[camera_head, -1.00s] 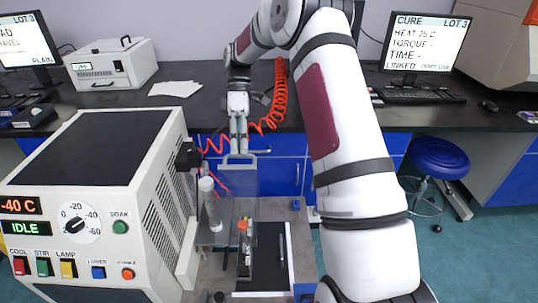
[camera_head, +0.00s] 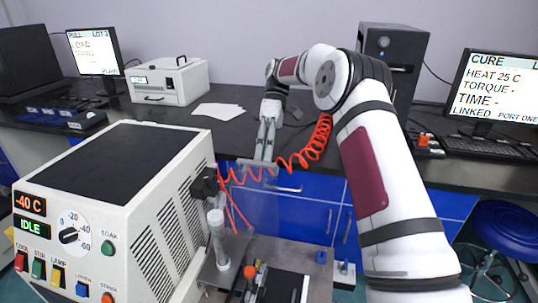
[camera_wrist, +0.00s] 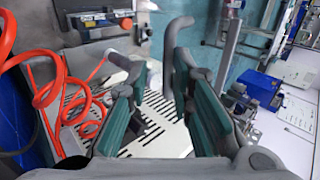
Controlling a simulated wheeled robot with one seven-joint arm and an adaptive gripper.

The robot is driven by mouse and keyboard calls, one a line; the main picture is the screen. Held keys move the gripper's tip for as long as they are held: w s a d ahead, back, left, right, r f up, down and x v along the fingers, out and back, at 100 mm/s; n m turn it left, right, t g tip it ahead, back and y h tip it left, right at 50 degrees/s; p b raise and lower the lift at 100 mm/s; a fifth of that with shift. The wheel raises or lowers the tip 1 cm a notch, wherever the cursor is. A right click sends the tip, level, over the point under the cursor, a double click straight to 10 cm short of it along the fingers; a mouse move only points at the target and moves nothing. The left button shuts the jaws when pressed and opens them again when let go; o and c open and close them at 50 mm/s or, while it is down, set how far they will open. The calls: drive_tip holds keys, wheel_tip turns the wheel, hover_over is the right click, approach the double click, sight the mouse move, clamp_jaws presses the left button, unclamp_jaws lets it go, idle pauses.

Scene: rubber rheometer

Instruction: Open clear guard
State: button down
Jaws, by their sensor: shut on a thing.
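The clear guard (camera_head: 262,210) is a faint see-through panel right of the white test machine (camera_head: 125,215) in the head view. It stands raised above the bench, and its grey handle bar (camera_head: 246,164) runs along its top edge. My gripper (camera_head: 263,158) reaches down from the arm and is shut on this handle. In the wrist view my gripper (camera_wrist: 158,110) has its green-padded fingers on either side of the view. A dark grey curved bar (camera_wrist: 179,50) shows between them. The panel itself is hard to make out there.
A coiled red hose (camera_head: 318,140) hangs close to my gripper on the right. A clear upright cylinder (camera_head: 217,235) stands beside the machine. Behind is a black bench with a white box (camera_head: 168,82) and monitors. A blue stool (camera_head: 503,230) is at the right.

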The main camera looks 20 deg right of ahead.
drive_tip(key=shift+w+d+f, duration=0.1)
drive_tip(key=shift+d+f, duration=0.1)
drive_tip(key=shift+f, duration=0.35)
drive_tip(key=shift+d+f, duration=0.15)
drive_tip(key=shift+f, duration=0.4)
drive_tip(key=c, duration=1.8)
unclamp_jaws()
drive_tip(key=shift+o, duration=0.6)
drive_tip(key=shift+w+f, duration=0.15)
drive_tip(key=shift+o, duration=0.5)
drive_tip(key=shift+c, duration=0.3)
drive_tip(key=shift+c, duration=0.2)
